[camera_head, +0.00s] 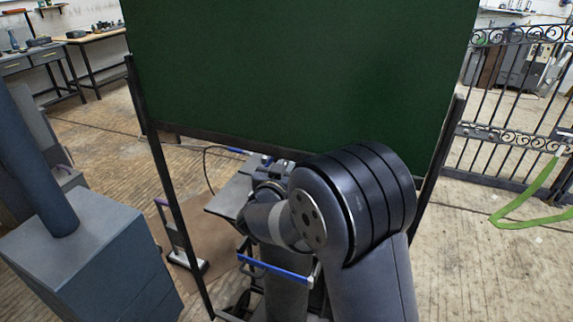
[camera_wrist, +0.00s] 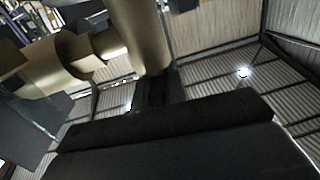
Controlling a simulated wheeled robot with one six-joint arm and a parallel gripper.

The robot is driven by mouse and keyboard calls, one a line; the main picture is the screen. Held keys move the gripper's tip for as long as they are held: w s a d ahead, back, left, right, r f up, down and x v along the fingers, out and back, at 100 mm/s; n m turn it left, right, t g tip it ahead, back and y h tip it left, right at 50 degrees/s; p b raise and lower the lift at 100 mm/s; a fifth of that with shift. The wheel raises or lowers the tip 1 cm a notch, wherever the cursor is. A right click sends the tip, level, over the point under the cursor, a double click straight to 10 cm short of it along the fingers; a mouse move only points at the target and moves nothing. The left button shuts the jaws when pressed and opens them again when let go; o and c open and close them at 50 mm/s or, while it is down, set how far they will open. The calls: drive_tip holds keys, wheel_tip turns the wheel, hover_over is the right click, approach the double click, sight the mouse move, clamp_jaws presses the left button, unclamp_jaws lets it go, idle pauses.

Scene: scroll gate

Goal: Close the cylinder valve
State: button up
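I cannot make out a cylinder or its valve for certain in either view. In the head view my arm bends in front of a green board, and its far end is hidden behind the arm's own thick joint. In the wrist view a wide dark block, which seems to be part of my gripper (camera_wrist: 170,125), fills the bottom. Its fingertips do not show clearly, so I cannot tell whether it is open or shut. Beige rounded tubes, probably my own arm links, cross the upper left of the wrist view.
The green board (camera_head: 290,65) on dark legs stands close ahead and blocks the view. A blue-handled cart (camera_head: 275,270) is below it. A black scroll gate (camera_head: 515,115) stands at right, beside a green strip (camera_head: 530,205) on the floor. Workbenches (camera_head: 75,45) are at far left. The wrist view shows the roof (camera_wrist: 225,85).

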clamp_jaws()
drive_tip(key=shift+r+m+h+p, duration=0.1)
drive_tip(key=shift+m+h+p, duration=0.2)
drive_tip(key=shift+h+p, duration=0.1)
drive_tip(key=shift+m+g+h, duration=0.3)
drive_tip(key=shift+m+h, duration=0.1)
drive_tip(key=shift+h, duration=0.2)
drive_tip(key=o, duration=0.6)
unclamp_jaws()
drive_tip(key=shift+c, duration=0.2)
